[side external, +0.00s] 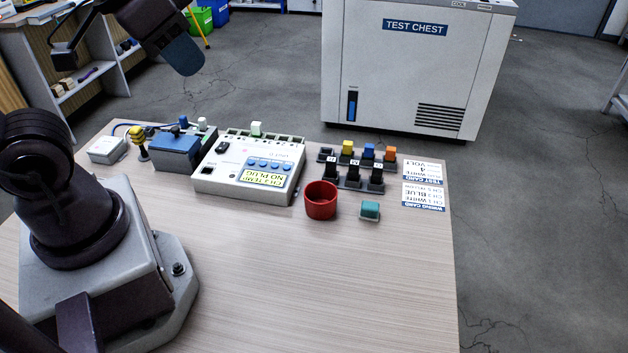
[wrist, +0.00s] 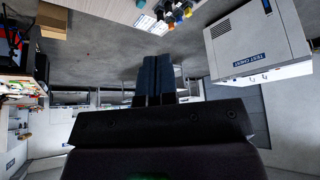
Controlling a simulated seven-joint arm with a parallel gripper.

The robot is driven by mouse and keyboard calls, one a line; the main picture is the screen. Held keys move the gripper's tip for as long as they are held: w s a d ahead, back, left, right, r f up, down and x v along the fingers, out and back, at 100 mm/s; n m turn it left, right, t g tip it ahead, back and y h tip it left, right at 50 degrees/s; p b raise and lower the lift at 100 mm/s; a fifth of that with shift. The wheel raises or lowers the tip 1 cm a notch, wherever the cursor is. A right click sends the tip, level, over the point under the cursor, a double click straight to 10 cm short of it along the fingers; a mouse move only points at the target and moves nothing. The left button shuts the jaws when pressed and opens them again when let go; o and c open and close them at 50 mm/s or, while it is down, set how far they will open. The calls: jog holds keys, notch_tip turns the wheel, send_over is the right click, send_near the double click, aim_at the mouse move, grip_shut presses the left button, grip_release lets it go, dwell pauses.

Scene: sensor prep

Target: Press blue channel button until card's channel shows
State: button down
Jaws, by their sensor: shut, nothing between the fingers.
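The white meter box (side external: 210,180) stands on the table with a row of blue buttons (side external: 263,164) on its top panel. Its yellow display (side external: 262,178) is upside down to this view; it reads a CH number with TEMP, and NO PLUG. I cannot read the channel number surely. The test card (side external: 423,170) reads WHITE, 4, VOLT. The wiring card (side external: 424,196) below it lists channels with colours, including WHITE and BLUE. My gripper (wrist: 155,78) is shut and empty in the wrist view, raised away from the buttons.
The test chest (side external: 410,65) stands behind.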

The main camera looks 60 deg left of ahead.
jog(key=w+a+f+g+y, duration=0.2)
jog(key=w+a+f+g, duration=0.1)
jog(key=a+f, duration=0.45)
jog(key=m+t+h, duration=0.3)
jog(key=m+t, duration=0.3)
jog(key=m, duration=0.5)
send_over(286, 168)
notch_tip(286, 168, down, 12)
jog(key=shift+d, duration=0.1)
jog(key=shift+f, duration=4.4)
jog(key=shift+f, duration=0.15)
jog(key=shift+f, duration=0.25)
